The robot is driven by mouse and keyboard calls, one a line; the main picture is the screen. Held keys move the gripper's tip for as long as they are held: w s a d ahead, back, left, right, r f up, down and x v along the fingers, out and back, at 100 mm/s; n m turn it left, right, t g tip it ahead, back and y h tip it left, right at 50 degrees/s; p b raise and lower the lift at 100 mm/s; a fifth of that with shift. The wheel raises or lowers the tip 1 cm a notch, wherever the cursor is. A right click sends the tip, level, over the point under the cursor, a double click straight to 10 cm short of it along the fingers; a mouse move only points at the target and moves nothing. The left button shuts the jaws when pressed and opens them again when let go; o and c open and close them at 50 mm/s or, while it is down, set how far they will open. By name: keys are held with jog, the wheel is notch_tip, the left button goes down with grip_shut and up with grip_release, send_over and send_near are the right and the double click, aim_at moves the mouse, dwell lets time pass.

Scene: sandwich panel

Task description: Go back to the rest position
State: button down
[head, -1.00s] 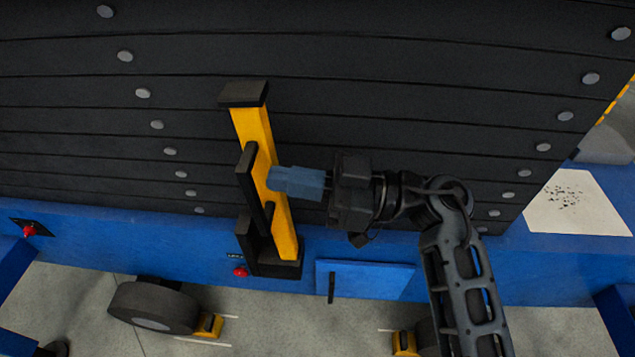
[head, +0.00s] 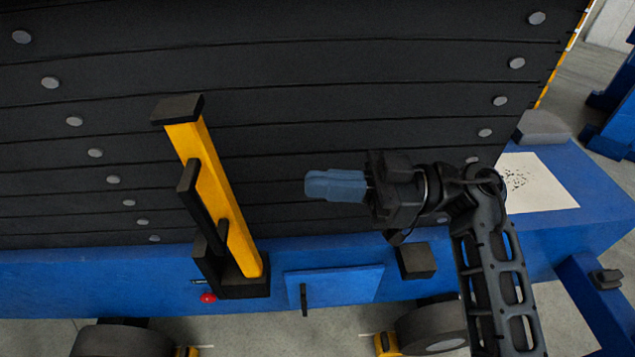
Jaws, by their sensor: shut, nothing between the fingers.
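My gripper (head: 310,185) has blue fingers that are shut with nothing between them. It points left, in front of the stacked dark panels (head: 340,75). A yellow post (head: 222,190) with a black cap and black side bracket stands upright, slightly tilted in view, to the left of my gripper. A clear gap lies between the fingertips and the post. My dark arm comes up from the lower right. No object is held.
The blue cart frame (head: 90,275) runs below the panels, with a red button (head: 208,298) and a blue hatch (head: 340,284). A white speckled sheet (head: 535,183) lies at right. A blue stand (head: 595,300) is at lower right. Wheels (head: 435,328) stand on grey floor.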

dwell(0.3)
jog(key=s+d+f+m+t+h, duration=0.2)
jog(key=s+d+m+t+h, duration=0.4)
jog(key=s, duration=0.5)
jog(key=s+d+f+m+t+h, duration=0.3)
jog(key=s+d+m+t+h, duration=0.2)
jog(key=s+d+m+h, duration=0.2)
jog(key=s+d+f+m+t+h, duration=0.3)
jog(key=s+d+m+t+h, duration=0.3)
jog(key=s+d, duration=0.4)
jog(key=s, duration=0.5)
jog(key=shift+s+m+t, duration=0.15)
jog(key=shift+m+t, duration=0.15)
